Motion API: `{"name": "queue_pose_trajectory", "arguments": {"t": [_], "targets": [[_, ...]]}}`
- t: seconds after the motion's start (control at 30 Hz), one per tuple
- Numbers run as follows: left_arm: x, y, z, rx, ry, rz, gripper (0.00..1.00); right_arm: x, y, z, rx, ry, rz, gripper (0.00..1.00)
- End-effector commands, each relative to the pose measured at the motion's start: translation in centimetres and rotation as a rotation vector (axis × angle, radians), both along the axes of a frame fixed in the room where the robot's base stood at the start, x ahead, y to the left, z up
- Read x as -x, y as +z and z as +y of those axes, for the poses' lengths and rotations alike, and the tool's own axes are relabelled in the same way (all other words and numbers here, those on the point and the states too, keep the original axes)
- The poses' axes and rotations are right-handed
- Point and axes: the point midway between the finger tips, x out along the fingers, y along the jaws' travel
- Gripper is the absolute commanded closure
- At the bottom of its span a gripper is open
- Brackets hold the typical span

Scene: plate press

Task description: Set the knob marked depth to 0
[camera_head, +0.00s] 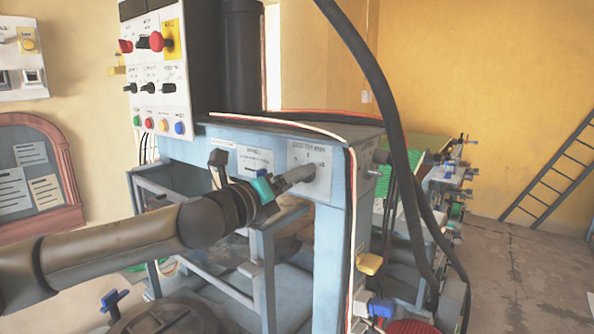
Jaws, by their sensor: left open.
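My left gripper (308,172) reaches in from the left, with its grey fingers in front of a white label plate (321,158) on the blue press frame (334,235). The fingers are open and lie at or very close to the plate; I cannot tell whether they touch anything. The plate's lettering is too small to read surely, and a knob on it, if any, is hidden by the fingers. To its left is another label plate (252,157) with a blue part on it. My right gripper is not in view.
A control panel (157,75) with red buttons, black knobs and several coloured buttons stands at upper left. A thick black cable (372,75) hangs to the right of the plate. A ladder (553,165) leans at the right wall, with open floor before it.

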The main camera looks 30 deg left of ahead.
Motion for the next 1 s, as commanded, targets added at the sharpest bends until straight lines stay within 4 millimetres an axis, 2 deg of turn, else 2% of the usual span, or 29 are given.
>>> {"name": "queue_pose_trajectory", "arguments": {"t": [0.13, 0.53, 1.0], "targets": [[-0.59, 0.11, -0.33, 0.0, -0.006, 0.0, 0.25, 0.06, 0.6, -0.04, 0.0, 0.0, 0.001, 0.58], [-0.81, -0.05, -0.47, -0.002, -0.008, 0.001, 0.26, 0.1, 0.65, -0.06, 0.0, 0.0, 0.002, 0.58], [-0.8, -0.03, -0.45, -0.002, -0.008, 0.001, 0.79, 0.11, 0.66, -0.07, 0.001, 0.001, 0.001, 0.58]]}}
